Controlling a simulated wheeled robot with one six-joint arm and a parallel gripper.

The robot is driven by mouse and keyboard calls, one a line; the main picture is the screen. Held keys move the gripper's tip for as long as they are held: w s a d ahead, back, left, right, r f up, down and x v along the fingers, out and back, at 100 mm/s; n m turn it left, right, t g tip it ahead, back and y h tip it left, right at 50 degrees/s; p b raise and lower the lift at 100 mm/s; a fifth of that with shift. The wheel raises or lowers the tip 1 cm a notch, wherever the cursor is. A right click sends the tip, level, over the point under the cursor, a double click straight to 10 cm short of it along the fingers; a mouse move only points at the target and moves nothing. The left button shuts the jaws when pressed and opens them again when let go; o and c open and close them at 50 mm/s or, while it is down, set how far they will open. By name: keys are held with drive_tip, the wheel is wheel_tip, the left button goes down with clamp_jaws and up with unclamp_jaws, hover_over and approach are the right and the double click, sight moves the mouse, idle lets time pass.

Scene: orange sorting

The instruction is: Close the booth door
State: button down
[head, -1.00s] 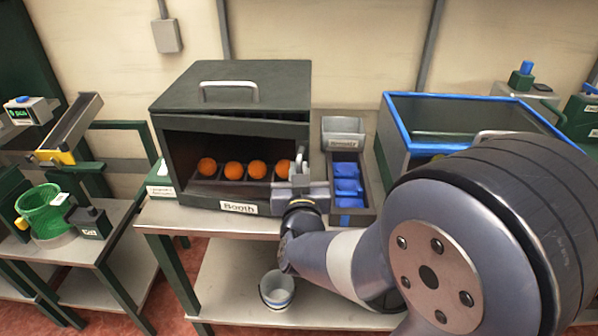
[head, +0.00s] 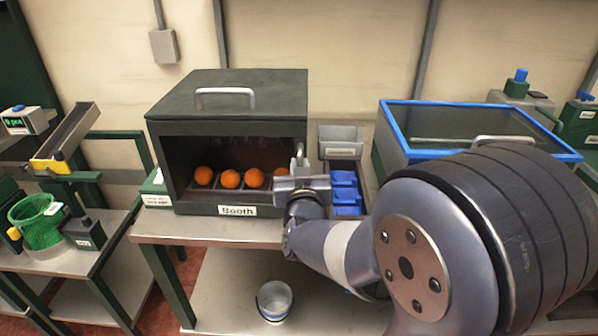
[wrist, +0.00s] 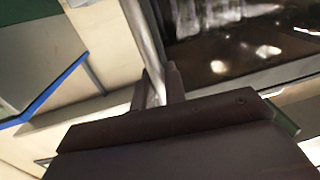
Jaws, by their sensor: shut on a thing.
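The booth (head: 240,97) is a dark green box labelled Booth, standing on the bench with a grey handle on its top. Several oranges (head: 230,179) show in a row inside its front. My gripper (head: 301,172) is at the booth's front right edge, shut on a grey upright bar (head: 300,153) that looks like a door handle. In the wrist view the same bar (wrist: 153,70) runs between my fingers, next to a dark glossy panel (wrist: 225,50) with bright reflections. I cannot tell how far the door stands from the frame. My gripper hides the rightmost orange partly.
A grey bin with blue packets (head: 345,190) stands right of the booth. A blue-rimmed box (head: 470,128) is further right, partly behind my arm. A grey cup (head: 274,300) stands on the lower shelf. A green basket (head: 38,222) is at the left.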

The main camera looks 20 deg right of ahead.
drive_tip(key=c, duration=1.5)
unclamp_jaws()
drive_tip(key=shift+w+d, duration=0.15)
drive_tip(key=shift+w, duration=0.1)
drive_tip(key=shift+c, duration=0.2)
drive_tip(key=v, duration=1.1)
drive_tip(key=shift+w, duration=0.15)
drive_tip(key=x, duration=1)
drive_tip(key=shift+w, duration=0.2)
drive_tip(key=shift+r, duration=0.1)
drive_tip(key=shift+s+a+p, duration=0.4)
drive_tip(key=shift+s+a, duration=0.05)
drive_tip(key=shift+s, duration=0.25)
